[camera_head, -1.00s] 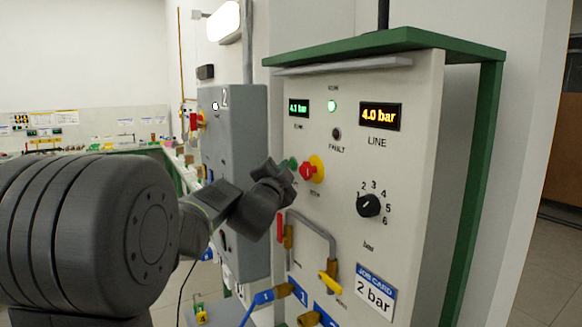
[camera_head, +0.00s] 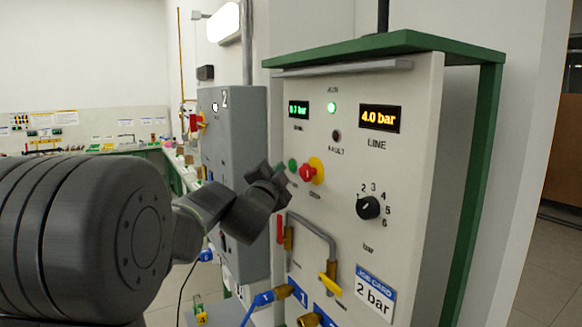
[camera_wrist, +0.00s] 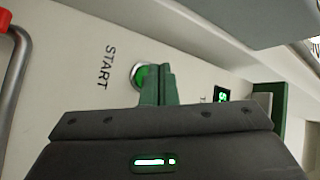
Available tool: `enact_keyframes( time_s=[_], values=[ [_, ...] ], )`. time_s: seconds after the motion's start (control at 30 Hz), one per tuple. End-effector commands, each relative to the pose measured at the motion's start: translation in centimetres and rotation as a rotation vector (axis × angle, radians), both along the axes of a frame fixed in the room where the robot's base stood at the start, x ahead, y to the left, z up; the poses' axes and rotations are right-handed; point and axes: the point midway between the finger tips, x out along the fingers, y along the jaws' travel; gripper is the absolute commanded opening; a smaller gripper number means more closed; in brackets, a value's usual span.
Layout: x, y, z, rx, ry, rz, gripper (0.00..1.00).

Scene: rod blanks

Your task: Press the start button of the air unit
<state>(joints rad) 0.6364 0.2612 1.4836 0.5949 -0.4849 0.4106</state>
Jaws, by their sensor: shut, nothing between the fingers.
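The air unit (camera_head: 420,120) is a pale panel in a green frame. Its green start button (camera_head: 292,165) sits left of a red knob on a yellow plate. In the wrist view the button (camera_wrist: 138,72), beside the word START, is partly hidden by my fingers. My gripper (camera_head: 278,172) is shut and empty, its tip just left of and below the button in the head view. Its fingers also show in the wrist view (camera_wrist: 162,75). I cannot tell whether they touch the button. The green lamp (camera_head: 332,107) at the top is lit.
The red knob (camera_head: 308,174) is close to the button. Below are a grey pipe (camera_head: 318,226) and a yellow valve handle (camera_head: 329,284). A selector dial (camera_head: 368,207) sits to the right. A grey cabinet (camera_head: 235,130) marked 2 stands behind my gripper.

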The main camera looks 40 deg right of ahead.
Motion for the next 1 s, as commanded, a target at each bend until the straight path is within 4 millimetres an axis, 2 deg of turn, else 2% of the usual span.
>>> enact_keyframes(
  time_s=[0.17,0.6,1.0],
  values=[
    [0.1,0.3,0.1,0.000,0.000,0.001,0.00],
    [0.6,4.5,0.1,0.000,0.000,0.002,0.00],
    [0.6,5.0,0.0,0.000,0.000,0.000,0.00]
  ],
)
